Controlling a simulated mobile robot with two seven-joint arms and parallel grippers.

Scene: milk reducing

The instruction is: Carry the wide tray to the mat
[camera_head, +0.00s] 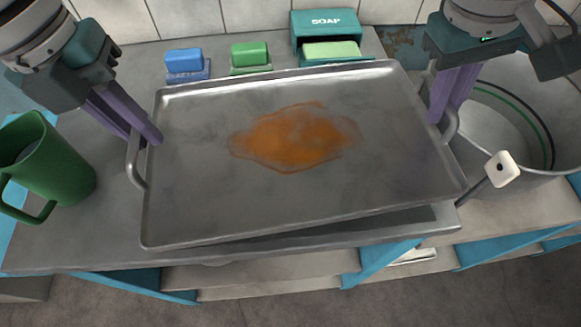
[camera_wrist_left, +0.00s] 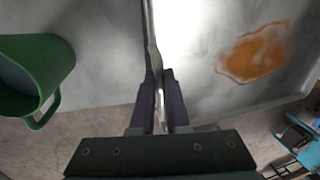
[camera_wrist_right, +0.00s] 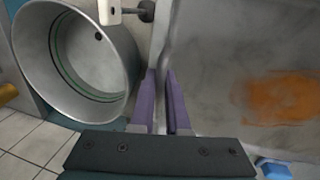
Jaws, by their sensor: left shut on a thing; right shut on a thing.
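The wide metal tray (camera_head: 200,200) has an orange-brown stain in its middle and a handle at each short end. It sits tilted in the head view, over the grey counter, with a dark gap under its near right edge. My left gripper (camera_head: 152,138) is shut on the tray's left handle, also seen in the left wrist view (camera_wrist_left: 160,95). My right gripper (camera_head: 440,118) is shut on the right handle, also seen in the right wrist view (camera_wrist_right: 162,95). I cannot make out a mat in any view.
A green jug (camera_head: 50,165) stands close left of the tray. A large round metal pot (camera_head: 510,165) is close on the right. Blue (camera_head: 184,62) and green (camera_head: 250,56) blocks and a teal soap box (camera_head: 325,30) stand behind the tray, near the tiled wall.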

